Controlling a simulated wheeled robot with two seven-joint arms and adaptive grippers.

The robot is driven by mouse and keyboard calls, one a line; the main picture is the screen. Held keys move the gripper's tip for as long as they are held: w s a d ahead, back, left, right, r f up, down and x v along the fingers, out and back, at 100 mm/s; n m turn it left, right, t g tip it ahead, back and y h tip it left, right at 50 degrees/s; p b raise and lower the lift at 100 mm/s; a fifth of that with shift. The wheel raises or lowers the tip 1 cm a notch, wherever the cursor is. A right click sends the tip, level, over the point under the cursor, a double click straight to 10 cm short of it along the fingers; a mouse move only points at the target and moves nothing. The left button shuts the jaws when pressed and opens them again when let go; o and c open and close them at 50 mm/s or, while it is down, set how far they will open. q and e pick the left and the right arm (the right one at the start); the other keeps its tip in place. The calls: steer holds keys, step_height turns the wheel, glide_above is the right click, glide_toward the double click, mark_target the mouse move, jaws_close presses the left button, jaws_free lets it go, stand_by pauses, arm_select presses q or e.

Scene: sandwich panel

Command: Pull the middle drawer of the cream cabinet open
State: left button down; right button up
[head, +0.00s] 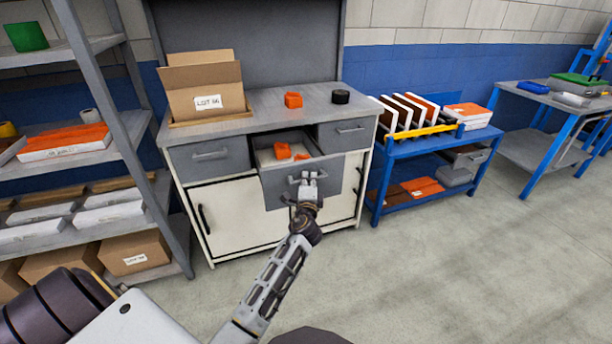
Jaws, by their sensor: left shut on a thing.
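The cream cabinet (237,217) stands ahead of me, with a grey top and a row of grey drawers under it. Its middle drawer (283,196) is pulled out toward me, and orange items (282,151) show inside it. My left gripper (307,181) is at the front of this drawer, shut on its handle, which the fingers partly hide. The left drawer (209,159) and the right drawer (345,133) are closed. My right gripper is not in view.
An open cardboard box (205,88), an orange block (293,100) and a black round item (341,96) sit on the cabinet top. Grey shelving (120,120) stands close on the left. A blue cart (433,146) stands to the right. The floor at the right front is clear.

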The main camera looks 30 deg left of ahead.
arm_select(q)
steer(key=shift+s+d, duration=0.3)
steer(key=c, duration=1.4)
jaws_free()
steer(key=shift+c, duration=0.2)
steer(key=shift+s, duration=0.15)
steer(key=v, duration=1.1)
steer(key=shift+s+d, duration=0.2)
steer(key=shift+s, duration=0.1)
steer(key=shift+f, duration=0.1)
